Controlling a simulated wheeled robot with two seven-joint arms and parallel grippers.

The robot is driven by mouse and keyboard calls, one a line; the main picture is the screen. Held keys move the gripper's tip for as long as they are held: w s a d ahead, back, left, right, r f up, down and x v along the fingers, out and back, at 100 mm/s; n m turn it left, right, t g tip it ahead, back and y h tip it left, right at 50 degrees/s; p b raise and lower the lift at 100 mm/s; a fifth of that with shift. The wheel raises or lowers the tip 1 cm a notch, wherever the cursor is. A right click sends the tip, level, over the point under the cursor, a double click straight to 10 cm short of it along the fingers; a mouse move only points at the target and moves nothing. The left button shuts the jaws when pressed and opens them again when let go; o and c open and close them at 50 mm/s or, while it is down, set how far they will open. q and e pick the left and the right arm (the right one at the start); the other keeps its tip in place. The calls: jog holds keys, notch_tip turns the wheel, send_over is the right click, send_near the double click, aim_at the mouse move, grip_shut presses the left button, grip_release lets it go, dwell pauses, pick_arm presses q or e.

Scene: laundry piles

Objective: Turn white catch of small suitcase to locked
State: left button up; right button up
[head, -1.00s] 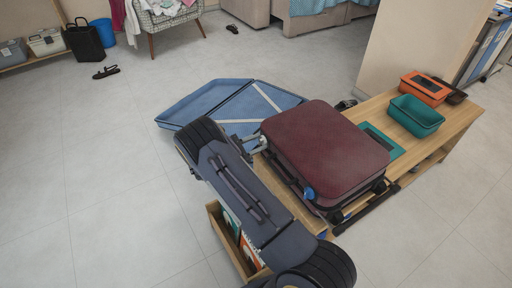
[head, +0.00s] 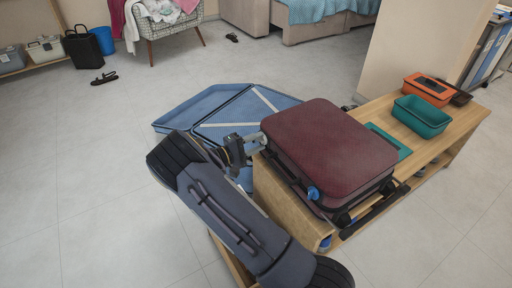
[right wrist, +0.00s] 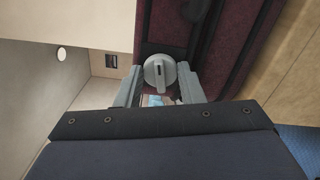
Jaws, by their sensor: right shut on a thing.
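The small maroon suitcase (head: 330,150) lies flat and closed on the wooden bench. Its white catch (right wrist: 160,73) is a round pale knob with a raised ridge, which runs close to upright in the right wrist view. My right gripper (head: 257,141) is at the suitcase's left side in the head view. In the right wrist view, its two fingers (right wrist: 158,84) stand on either side of the catch, shut on it. The head view mostly hides this catch behind the gripper. A blue catch (head: 313,192) shows on the suitcase's near side. My left gripper is out of view.
The wooden bench (head: 462,128) also bears a teal bin (head: 421,116), an orange box (head: 427,90) and a flat teal tray behind the suitcase. A large open blue case (head: 200,111) lies on the floor beyond the gripper.

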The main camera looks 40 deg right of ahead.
jog(key=shift+f+m+b, duration=0.15)
jog(key=shift+m+b, duration=0.6)
jog(key=shift+m, duration=0.55)
jog(key=o, duration=0.9)
jog(key=shift+o, duration=0.2)
jog(key=shift+a, duration=0.1)
jog(key=a+p, duration=0.1)
jog(key=a, duration=0.6)
jog(key=shift+w+a+p, duration=0.3)
jog(key=shift+w, duration=0.1)
jog(key=shift+d+m, duration=0.1)
jog(key=shift+m, duration=0.2)
